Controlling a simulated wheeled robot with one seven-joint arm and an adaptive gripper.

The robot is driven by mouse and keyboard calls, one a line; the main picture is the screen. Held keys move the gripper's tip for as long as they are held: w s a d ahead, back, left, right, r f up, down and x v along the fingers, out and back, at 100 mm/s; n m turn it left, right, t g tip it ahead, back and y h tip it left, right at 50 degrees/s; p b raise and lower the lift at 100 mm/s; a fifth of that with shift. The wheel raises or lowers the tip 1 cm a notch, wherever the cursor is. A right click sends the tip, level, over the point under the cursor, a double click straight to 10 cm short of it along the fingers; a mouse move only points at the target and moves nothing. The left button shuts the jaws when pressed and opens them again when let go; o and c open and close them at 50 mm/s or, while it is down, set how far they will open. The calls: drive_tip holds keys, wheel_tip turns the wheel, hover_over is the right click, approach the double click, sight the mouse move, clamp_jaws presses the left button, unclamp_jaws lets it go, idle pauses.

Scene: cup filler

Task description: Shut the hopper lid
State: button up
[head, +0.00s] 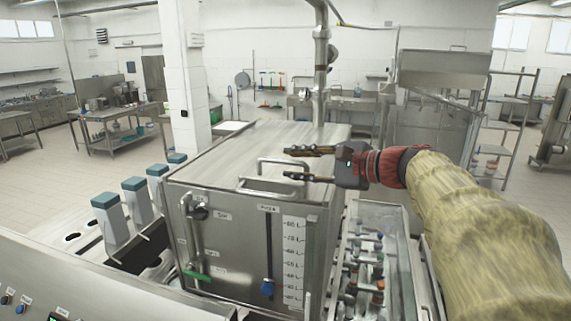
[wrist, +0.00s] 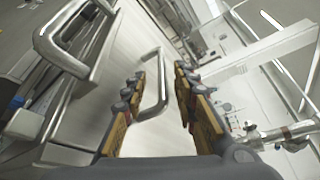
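The hopper (head: 246,230) is a large steel box with a volume scale on its front, in the middle of the head view. Its flat top, the lid (head: 235,150), looks level; whether it is fully seated cannot be told. A U-shaped metal handle (head: 262,161) stands on the lid near its front edge. My gripper (head: 288,163) reaches in from the right above the lid, fingers pointing left. In the wrist view my gripper (wrist: 160,70) is open, and the handle (wrist: 163,88) shows between its fingers. Contact cannot be told. A thicker bar (wrist: 50,45) lies to the left.
Teal-topped dispensers (head: 133,184) stand left of the hopper. A raised steel panel (head: 445,68) stands at the back right. Open floor lies at the far left.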

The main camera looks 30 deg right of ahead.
drive_tip(key=v, duration=0.8)
drive_tip(key=shift+s, duration=0.1)
idle(0.3)
